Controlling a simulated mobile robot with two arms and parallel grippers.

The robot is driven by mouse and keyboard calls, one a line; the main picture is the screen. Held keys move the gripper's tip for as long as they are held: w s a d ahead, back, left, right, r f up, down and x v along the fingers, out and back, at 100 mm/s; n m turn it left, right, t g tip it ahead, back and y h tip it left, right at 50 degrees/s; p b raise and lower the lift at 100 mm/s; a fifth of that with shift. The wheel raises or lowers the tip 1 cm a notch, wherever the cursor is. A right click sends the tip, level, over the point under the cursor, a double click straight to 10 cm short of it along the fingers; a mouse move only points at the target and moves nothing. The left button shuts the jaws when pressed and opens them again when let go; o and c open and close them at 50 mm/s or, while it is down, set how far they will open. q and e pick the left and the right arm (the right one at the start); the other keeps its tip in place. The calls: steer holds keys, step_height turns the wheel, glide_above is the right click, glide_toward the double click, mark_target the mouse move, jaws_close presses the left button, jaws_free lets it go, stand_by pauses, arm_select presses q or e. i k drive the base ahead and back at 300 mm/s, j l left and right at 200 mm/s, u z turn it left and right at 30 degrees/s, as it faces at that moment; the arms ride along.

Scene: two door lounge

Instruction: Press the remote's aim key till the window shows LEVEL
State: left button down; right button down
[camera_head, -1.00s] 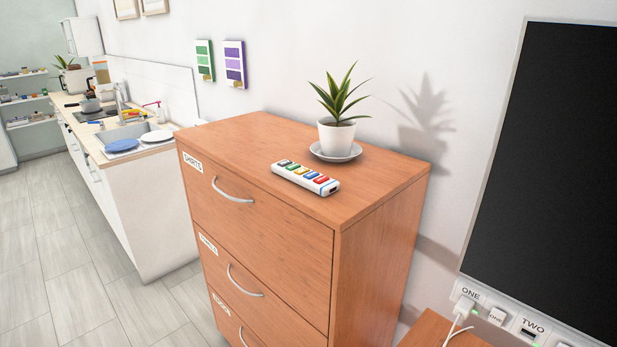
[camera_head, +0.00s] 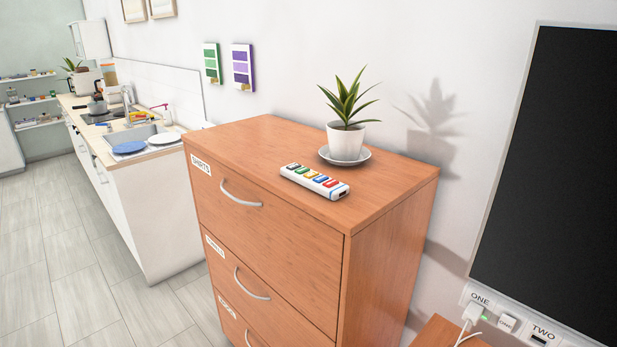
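The remote (camera_head: 314,181) is a white bar with a row of several coloured keys, green, yellow, blue and red among them. It lies flat on top of the wooden chest of drawers (camera_head: 240,145), near the front edge and in front of a potted plant. The key markings and any window on the remote are too small to read. Neither of my grippers is in view.
The potted plant (camera_head: 346,138) stands on a saucer behind the remote. A dark screen (camera_head: 560,170) hangs at the right, with labelled sockets (camera_head: 505,322) and a white plug below. A kitchen counter with a sink stands at the left. The grey floor (camera_head: 60,270) is clear.

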mark_target(296, 166)
steer(key=z, duration=1.4)
steer(key=k+z, duration=0.2)
steer(key=z, duration=0.15)
steer(key=k+z, duration=0.15)
steer(key=z, duration=0.25)
steer(key=k+l+z, duration=0.1)
steer(key=z, duration=0.25)
steer(key=u, duration=2.25)
steer(key=j, duration=0.1)
